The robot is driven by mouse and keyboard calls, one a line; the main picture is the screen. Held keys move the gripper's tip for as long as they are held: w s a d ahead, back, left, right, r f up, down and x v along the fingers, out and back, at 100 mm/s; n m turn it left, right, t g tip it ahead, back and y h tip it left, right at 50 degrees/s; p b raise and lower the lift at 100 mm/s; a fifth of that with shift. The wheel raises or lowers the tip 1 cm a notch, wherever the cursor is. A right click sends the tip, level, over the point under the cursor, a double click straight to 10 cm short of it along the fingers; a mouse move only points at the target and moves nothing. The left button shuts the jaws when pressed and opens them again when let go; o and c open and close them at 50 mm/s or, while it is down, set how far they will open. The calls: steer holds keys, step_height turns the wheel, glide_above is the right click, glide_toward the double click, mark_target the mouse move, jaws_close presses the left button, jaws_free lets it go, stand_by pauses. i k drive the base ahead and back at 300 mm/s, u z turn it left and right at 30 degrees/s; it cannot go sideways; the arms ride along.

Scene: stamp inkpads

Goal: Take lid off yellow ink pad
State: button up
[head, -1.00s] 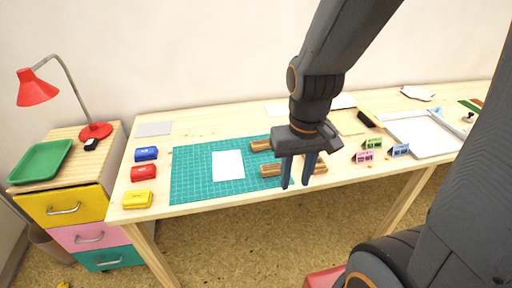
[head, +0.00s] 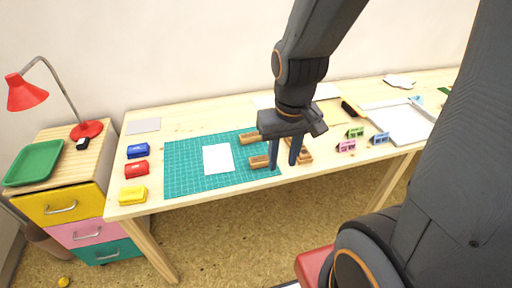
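The yellow ink pad (head: 133,195) sits at the front left corner of the wooden table (head: 190,118), with its lid seemingly on. A red ink pad (head: 136,169) and a blue ink pad (head: 137,151) stand behind it in a row. My gripper (head: 284,166) points down near the right edge of the green cutting mat (head: 188,165), well to the right of the yellow pad. Its two fingers are apart with nothing seen between them. The fingers partly hide wooden blocks behind them.
Wooden blocks (head: 259,162) lie around the mat's right edge. A white paper (head: 218,158) lies on the mat. Small green, pink and blue stands (head: 380,138) and a white tray (head: 398,122) are to the right. A drawer cabinet with a red lamp (head: 88,129) stands left of the table.

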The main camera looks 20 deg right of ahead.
mark_target(129, 194)
steer(key=u, duration=1.3)
steer(key=k, duration=1.25)
steer(key=u, duration=0.8)
steer(key=i, duration=1.3)
steer(key=z, duration=0.4)
steer(key=i, duration=0.65)
steer(key=z, duration=0.55)
